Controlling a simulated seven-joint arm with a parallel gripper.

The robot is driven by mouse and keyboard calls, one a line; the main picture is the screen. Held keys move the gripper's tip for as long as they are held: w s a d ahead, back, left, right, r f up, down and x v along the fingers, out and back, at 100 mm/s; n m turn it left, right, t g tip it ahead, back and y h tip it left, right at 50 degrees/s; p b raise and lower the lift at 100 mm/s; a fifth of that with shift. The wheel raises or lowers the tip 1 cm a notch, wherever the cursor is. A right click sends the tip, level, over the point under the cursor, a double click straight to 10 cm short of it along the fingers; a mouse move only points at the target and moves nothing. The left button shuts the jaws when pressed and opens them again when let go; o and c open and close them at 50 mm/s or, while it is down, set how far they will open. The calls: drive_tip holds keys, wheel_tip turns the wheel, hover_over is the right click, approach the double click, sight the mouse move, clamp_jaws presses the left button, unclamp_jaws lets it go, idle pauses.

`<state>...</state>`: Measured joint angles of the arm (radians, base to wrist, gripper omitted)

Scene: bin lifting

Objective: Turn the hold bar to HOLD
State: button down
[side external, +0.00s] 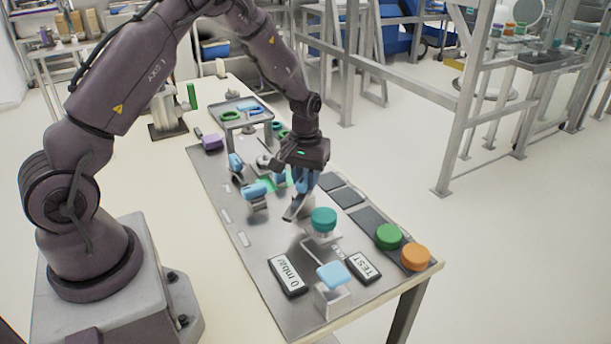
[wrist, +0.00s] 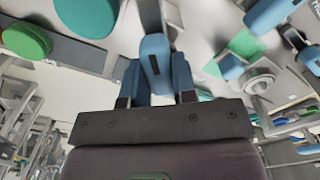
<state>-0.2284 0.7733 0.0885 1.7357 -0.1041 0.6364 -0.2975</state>
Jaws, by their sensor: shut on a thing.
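A metal bar (side external: 295,209) with a blue grip stands on the grey panel (side external: 245,240), beside the teal knob. I take it for the hold bar, though no HOLD marking can be read. My gripper (side external: 302,186) points down and is shut on its blue grip. In the wrist view, the blue grip (wrist: 155,62) with a dark line sits between the two blue fingers of my gripper (wrist: 157,82). The metal part runs on from the grip to the top of the picture. The side view hides most of the grip behind the fingers.
A teal knob (side external: 323,219) stands close by, with green (side external: 388,236) and orange (side external: 415,257) knobs further right. Other blue handles (side external: 255,190) stand to the left. A tray (side external: 240,112) stands behind.

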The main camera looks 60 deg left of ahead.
drive_tip(key=n, duration=0.5)
drive_tip(key=shift+n, duration=2.5)
drive_tip(key=c, duration=0.9)
unclamp_jaws()
wheel_tip(320, 180, up, 13)
